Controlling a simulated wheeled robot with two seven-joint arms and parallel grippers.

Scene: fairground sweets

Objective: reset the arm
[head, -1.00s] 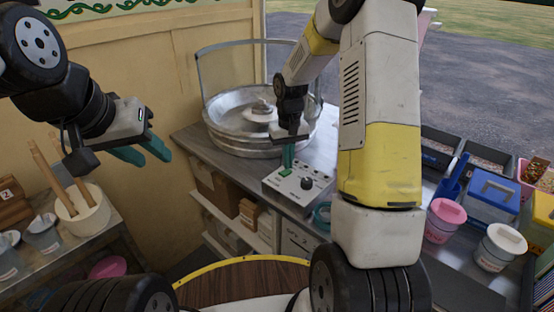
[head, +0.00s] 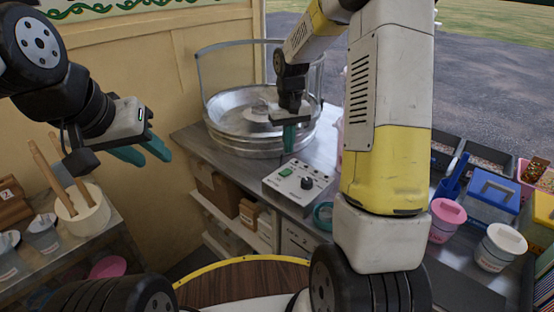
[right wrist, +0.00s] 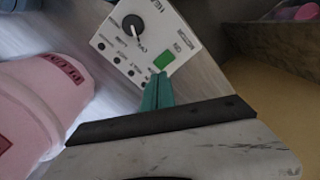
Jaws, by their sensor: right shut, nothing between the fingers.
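My right gripper (head: 290,138) is shut and empty, its teal fingers pointing down above the counter in front of the metal cotton candy pan. The control box (head: 299,182), white with a green button (head: 286,172) and a black knob, sits below and in front of it, apart from the fingers. In the right wrist view the shut fingers (right wrist: 158,92) appear just below the green button (right wrist: 164,60). My left gripper (head: 142,153) hangs at the left over the side shelf, its two teal fingers apart and empty.
The round metal pan (head: 235,135) with an upright guard stands behind. Pink tub (head: 446,220), white tub (head: 500,247) and blue-lidded box (head: 490,195) are at right. A white pot (head: 84,215) with wooden sticks stands at left. A pink object (right wrist: 40,110) fills the left of the wrist view.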

